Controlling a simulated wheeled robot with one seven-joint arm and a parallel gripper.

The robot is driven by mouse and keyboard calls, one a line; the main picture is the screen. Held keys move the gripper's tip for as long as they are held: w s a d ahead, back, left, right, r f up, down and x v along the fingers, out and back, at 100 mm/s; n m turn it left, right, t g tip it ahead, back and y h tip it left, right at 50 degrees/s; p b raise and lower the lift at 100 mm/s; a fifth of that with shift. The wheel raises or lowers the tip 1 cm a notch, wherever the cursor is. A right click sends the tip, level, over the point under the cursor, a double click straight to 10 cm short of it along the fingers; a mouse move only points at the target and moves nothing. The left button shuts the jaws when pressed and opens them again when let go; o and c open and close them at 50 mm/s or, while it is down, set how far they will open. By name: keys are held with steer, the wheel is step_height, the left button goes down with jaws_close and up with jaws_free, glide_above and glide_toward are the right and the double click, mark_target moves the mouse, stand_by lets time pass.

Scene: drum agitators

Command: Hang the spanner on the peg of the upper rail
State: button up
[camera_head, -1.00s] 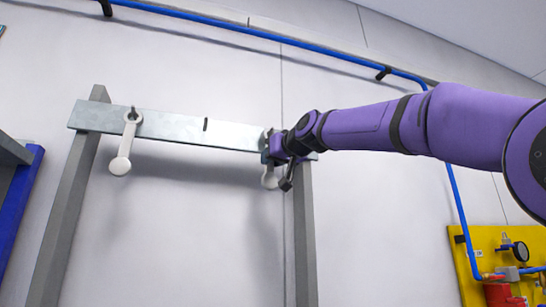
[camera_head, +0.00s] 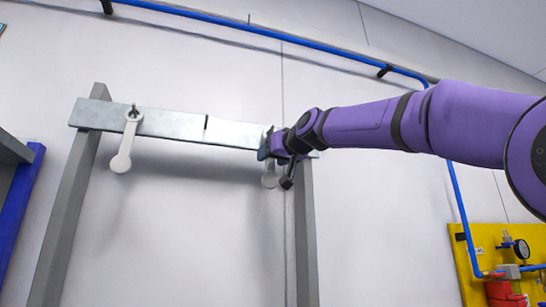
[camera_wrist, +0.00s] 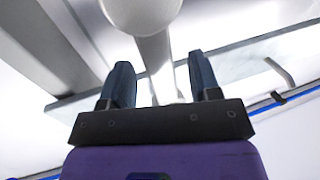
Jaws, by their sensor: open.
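A white spanner (camera_head: 269,181) hangs down at the right end of the upper rail (camera_head: 180,126). Its lower round end shows below my gripper (camera_head: 266,150), which hides its upper part and any peg there. In the wrist view the spanner's round end (camera_wrist: 141,12) is near the camera, and its shaft (camera_wrist: 158,62) runs up between the two blue fingers of my gripper (camera_wrist: 162,82). The fingers are open, with a gap visible on each side of the shaft. I cannot tell whether the spanner's upper end is around a peg.
A second white spanner-like piece (camera_head: 123,153) hangs from a peg (camera_head: 133,110) at the rail's left end. Grey posts (camera_head: 70,200) carry the rail. A blue pipe (camera_head: 230,27) runs above, and a yellow panel (camera_head: 470,260) stands lower right. The wall below the rail is clear.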

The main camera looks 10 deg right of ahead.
steer(key=shift+s, duration=0.1)
steer(key=v, duration=1)
steer(key=shift+s+d, duration=0.25)
steer(key=s+d+f+m+g+h, duration=0.15)
steer(key=s+d+f, duration=0.35)
steer(key=f, duration=0.7)
steer(key=s+d+f+m+g+h, duration=0.1)
steer(key=s+d+f+g+h, duration=0.2)
steer(key=d+f, duration=0.55)
steer(key=s+d+f+m+g+h, duration=0.1)
steer(key=s+f+g, duration=0.1)
steer(key=s+f, duration=0.4)
steer(key=s+d+f+g+h, duration=0.1)
steer(key=s+f, duration=0.5)
steer(key=f, duration=0.7)
steer(key=s+d+f+m+g+h, duration=0.1)
steer(key=s+d+f+g, duration=0.1)
steer(key=s+f, duration=0.4)
step_height(320, 180, down, 5)
steer(key=shift+s+r+m+g, duration=0.15)
steer(key=shift+s+m+g, duration=0.15)
steer(key=shift+g, duration=0.45)
